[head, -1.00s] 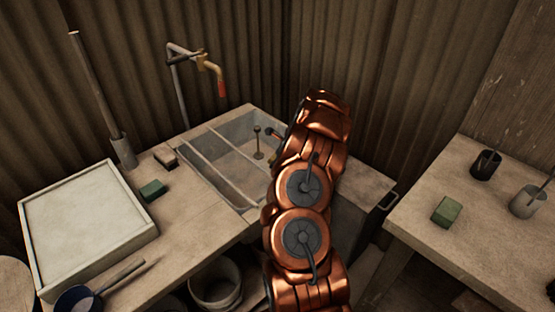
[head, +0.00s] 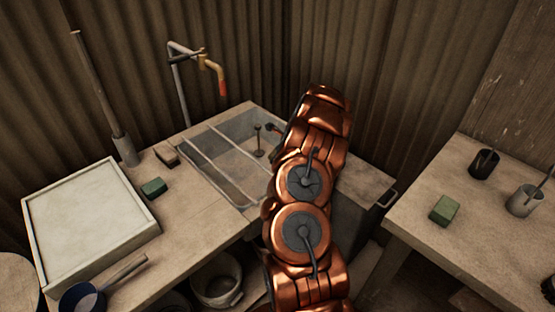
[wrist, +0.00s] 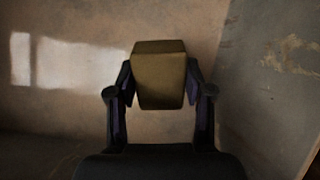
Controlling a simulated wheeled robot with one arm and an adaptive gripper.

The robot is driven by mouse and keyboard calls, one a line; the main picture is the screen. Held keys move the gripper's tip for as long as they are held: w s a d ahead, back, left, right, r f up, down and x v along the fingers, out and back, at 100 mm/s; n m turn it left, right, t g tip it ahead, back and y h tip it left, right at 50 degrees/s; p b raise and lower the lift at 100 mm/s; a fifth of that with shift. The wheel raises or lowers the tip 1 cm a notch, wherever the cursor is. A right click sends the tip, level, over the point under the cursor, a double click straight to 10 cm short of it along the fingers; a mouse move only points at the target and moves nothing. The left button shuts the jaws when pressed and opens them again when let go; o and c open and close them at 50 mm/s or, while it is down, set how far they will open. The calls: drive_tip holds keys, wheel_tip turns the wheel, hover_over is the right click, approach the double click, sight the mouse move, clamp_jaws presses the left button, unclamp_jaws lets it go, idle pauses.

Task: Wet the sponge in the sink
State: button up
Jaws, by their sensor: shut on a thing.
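My gripper (wrist: 160,95) is shut on a yellowish-brown sponge (wrist: 160,75) in the wrist view, with one finger on each side of it. The sponge's far end points away from my palm. In the head view my copper arm hides most of the gripper and the sponge. The grey sink (head: 228,133) lies left of my arm, and my arm covers its right part. Two rails cross the sink. A tap (head: 212,70) with a red-tipped spout stands behind it. In the wrist view a pale brown surface with a bright light patch lies behind the sponge.
A green block (head: 153,188) and a brown block (head: 166,155) sit on the left counter near a white framed slab (head: 90,212). A pan (head: 80,298) is at front left.

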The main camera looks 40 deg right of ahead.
wheel_tip(320, 180, up, 16)
drive_tip(key=p, duration=1.4)
drive_tip(key=shift+f+p, duration=0.2)
drive_tip(key=shift+p, duration=0.1)
idle(2.1)
wheel_tip(320, 180, up, 4)
drive_tip(key=p, duration=0.4)
idle(0.8)
